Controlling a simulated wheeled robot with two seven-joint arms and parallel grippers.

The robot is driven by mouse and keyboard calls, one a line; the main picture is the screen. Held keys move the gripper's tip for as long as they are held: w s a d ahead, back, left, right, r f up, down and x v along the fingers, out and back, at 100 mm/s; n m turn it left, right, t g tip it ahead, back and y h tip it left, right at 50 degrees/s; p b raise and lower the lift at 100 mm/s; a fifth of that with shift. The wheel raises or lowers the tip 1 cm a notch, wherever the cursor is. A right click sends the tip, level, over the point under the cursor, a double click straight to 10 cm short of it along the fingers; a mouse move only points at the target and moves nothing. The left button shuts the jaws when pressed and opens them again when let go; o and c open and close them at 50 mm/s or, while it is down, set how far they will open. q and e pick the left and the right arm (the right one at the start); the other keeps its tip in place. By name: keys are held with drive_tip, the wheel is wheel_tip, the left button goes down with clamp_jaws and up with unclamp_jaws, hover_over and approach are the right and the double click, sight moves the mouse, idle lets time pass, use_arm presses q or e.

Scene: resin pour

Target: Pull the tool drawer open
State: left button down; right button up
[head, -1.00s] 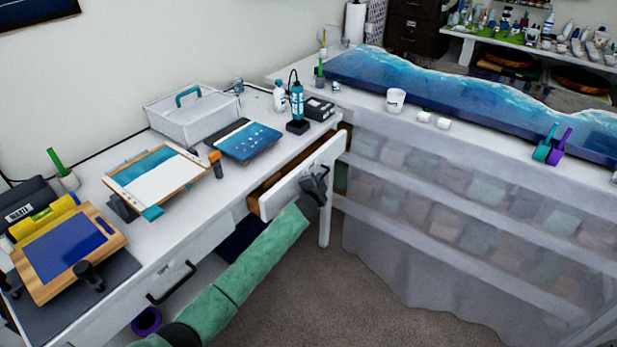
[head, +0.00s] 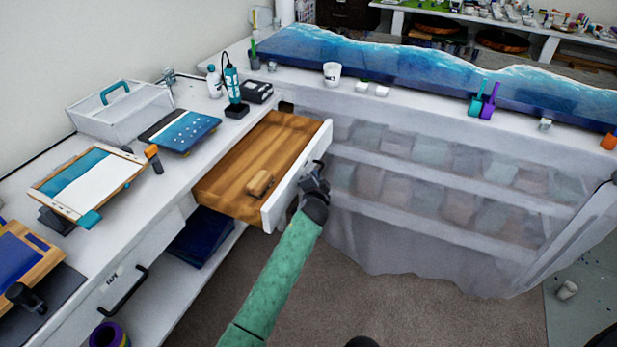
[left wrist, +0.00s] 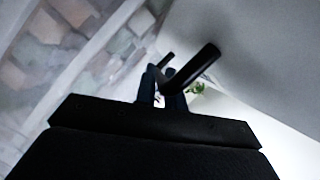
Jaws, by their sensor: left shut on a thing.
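The tool drawer (head: 246,172) stands well open from the white workbench in the head view. In the left wrist view the black handle (left wrist: 192,69) passes between the fingers (left wrist: 161,87). The fingertips are partly hidden by the handle. My right gripper is not in view.
A second drawer with a black handle (head: 124,291) is shut at lower left. A blue box (head: 200,237) lies on the shelf below. A curtained bench (head: 430,190) stands to the right.

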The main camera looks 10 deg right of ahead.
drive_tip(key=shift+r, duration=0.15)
use_arm(q)
drive_tip(key=c, duration=1.5)
unclamp_jaws()
drive_tip(key=shift+s, duration=0.1)
drive_tip(key=shift+b+v, duration=0.8)
drive_tip(key=shift+v, duration=3.05)
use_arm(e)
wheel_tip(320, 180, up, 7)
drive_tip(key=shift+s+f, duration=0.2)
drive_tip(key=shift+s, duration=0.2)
